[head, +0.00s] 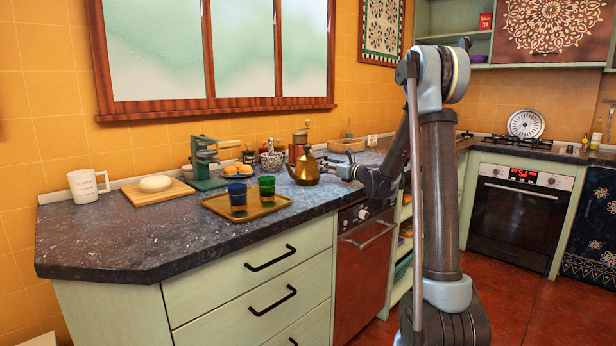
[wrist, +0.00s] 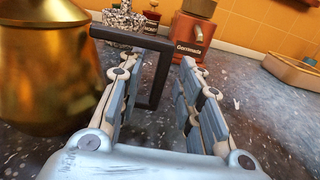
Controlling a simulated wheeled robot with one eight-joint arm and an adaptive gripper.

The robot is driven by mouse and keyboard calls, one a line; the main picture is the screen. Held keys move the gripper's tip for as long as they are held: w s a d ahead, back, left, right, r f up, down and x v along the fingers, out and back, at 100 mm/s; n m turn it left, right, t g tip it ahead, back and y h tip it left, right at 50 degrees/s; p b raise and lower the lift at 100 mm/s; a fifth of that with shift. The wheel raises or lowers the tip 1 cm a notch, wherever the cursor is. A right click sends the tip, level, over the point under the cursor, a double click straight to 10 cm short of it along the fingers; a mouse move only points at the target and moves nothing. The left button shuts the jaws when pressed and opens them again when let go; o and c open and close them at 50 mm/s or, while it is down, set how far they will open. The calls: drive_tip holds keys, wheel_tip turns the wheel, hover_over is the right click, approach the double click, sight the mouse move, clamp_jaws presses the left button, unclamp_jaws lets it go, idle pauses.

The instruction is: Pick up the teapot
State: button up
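The teapot (head: 306,170) is brass-coloured and stands upright on the dark counter beside the tray. In the wrist view, its rounded body (wrist: 38,70) fills the left side, partly cut off by the picture's edge. Its black angular handle (wrist: 157,72) reaches out from the body and its upright part lies between my fingers. My gripper (wrist: 158,75) is open around the handle, with a clear gap on the right finger's side. In the head view, my gripper (head: 338,168) is just to the right of the teapot.
A golden tray (head: 262,209) with a blue cup (head: 237,197) and a green cup (head: 267,190) is in front of the teapot. A reddish-brown grinder (wrist: 194,32) and a patterned jar (wrist: 121,21) stand behind. A wooden tray (wrist: 293,72) lies right. Counter right of my gripper is clear.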

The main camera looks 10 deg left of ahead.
clamp_jaws()
idle(0.3)
drive_tip(key=shift+r, duration=5.05)
